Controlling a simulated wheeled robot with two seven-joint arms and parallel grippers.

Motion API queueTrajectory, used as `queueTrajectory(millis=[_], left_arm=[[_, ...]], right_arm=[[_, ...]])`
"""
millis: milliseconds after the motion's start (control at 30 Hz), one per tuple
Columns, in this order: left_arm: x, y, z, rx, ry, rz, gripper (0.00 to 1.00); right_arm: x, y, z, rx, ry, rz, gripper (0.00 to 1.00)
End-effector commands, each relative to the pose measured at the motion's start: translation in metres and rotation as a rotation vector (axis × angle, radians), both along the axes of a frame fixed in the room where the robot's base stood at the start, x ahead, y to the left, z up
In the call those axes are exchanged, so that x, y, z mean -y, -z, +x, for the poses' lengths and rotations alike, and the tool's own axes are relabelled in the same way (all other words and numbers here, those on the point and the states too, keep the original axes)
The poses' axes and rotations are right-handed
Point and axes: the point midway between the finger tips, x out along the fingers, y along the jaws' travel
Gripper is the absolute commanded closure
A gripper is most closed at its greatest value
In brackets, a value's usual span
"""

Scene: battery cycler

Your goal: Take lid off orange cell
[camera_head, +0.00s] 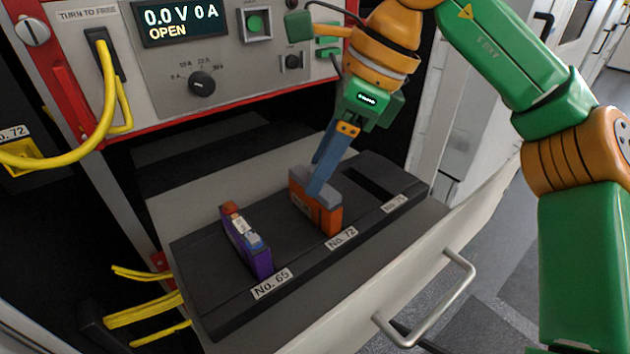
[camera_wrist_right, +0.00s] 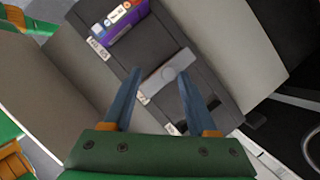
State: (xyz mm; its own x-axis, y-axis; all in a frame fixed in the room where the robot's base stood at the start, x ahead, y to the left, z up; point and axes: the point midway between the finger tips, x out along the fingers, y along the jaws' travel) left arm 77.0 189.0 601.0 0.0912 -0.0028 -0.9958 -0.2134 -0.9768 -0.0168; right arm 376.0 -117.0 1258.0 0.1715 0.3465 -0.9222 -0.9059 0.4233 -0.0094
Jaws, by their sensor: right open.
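The orange cell (camera_head: 328,220) stands in the tray's middle slot, labelled No. 72. The orange body is hidden under the lid there. My left gripper is not in view.
A purple cell (camera_head: 247,243) without a grey lid stands in the No. 65 slot at left. The black tray (camera_head: 215,290) sits in an open drawer with a metal handle (camera_head: 440,305). The right slot (camera_head: 372,181) looks empty. The control panel (camera_head: 225,55) overhangs behind; yellow cables (camera_head: 145,305) lie left.

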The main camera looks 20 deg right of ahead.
Motion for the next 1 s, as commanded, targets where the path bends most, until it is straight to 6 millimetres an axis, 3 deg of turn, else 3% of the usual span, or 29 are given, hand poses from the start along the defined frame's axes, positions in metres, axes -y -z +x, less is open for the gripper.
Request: queueTrajectory(millis=[200,267,433,800,1000], left_arm=[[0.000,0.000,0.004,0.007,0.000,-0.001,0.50],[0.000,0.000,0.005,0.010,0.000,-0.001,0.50],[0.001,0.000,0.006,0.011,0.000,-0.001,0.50],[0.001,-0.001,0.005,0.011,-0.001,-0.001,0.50],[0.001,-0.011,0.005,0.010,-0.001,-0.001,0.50]], right_arm=[[-0.001,0.003,0.001,0.000,0.000,0.001,0.42],[-0.001,0.003,0.001,0.000,0.000,0.001,0.55],[-0.001,0.003,0.001,0.000,0.000,0.001,1.00],[-0.001,0.000,0.001,0.001,0.000,0.001,1.00],[-0.001,-0.035,-0.002,0.002,0.000,0.002,1.00]])
